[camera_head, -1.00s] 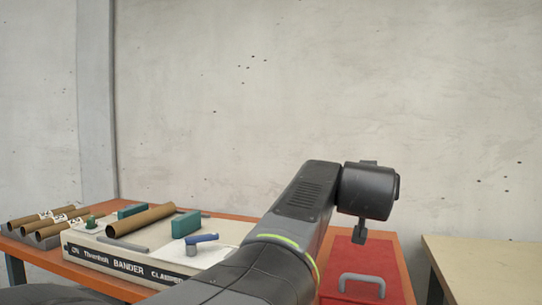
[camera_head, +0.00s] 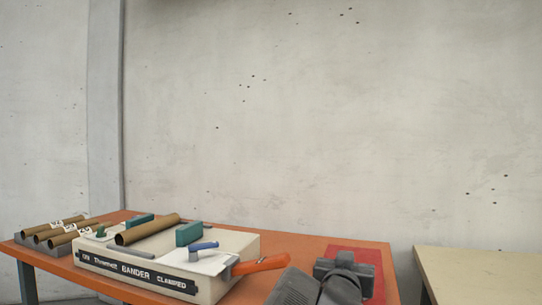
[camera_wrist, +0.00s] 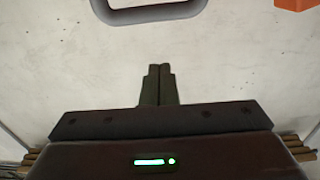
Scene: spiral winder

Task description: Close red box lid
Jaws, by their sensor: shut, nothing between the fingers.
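A red box surface (camera_head: 375,258) shows at the right end of the orange table, with my arm covering much of it. Whether it is the lid or the box, and how far the lid is open, I cannot tell. The end of my arm is low in front of it in the head view, and my fingertips are hidden there. In the wrist view my gripper (camera_wrist: 158,84) has its two fingers together, with nothing between them. A grey handle-like loop (camera_wrist: 155,14) is at the top edge of that view, apart from the fingertips in the picture.
A white bander machine (camera_head: 140,274) stands left of my arm, with an orange lever (camera_head: 262,264) reaching toward it. Brown tubes (camera_head: 62,238) lie at the far left. A pale table (camera_head: 480,275) stands at the right. An orange piece (camera_wrist: 295,4) shows in the wrist view's corner.

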